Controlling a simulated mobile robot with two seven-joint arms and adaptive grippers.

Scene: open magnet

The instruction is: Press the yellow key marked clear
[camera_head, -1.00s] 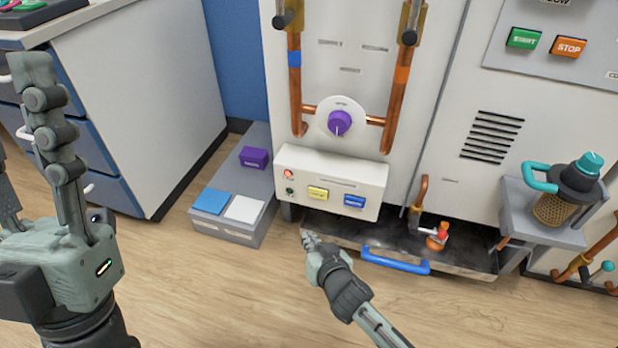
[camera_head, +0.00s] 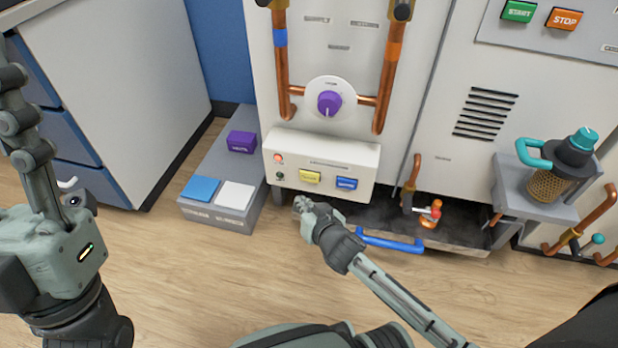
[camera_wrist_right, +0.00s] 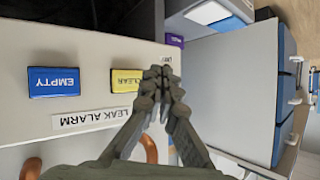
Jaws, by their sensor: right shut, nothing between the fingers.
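The yellow key marked CLEAR (camera_head: 310,177) is on the white leak alarm panel (camera_head: 362,160), low on the front of the cabinet. In the right wrist view the yellow key (camera_wrist_right: 125,81) is partly hidden behind my fingers. My right gripper (camera_head: 300,203) is shut and empty, just below and slightly left of the key in the head view; its closed tips also show in the right wrist view (camera_wrist_right: 157,72). I cannot tell whether they touch the panel. My left gripper is partly in view at the left (camera_head: 12,92), cut off by the edge; its jaw state is unclear.
A blue EMPTY key (camera_head: 347,184) sits right of the yellow key. A red light (camera_head: 278,158) is at the panel's left. A grey block with purple, blue and white pads (camera_head: 218,217) stands left. A tray with a blue handle (camera_head: 390,243) is below.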

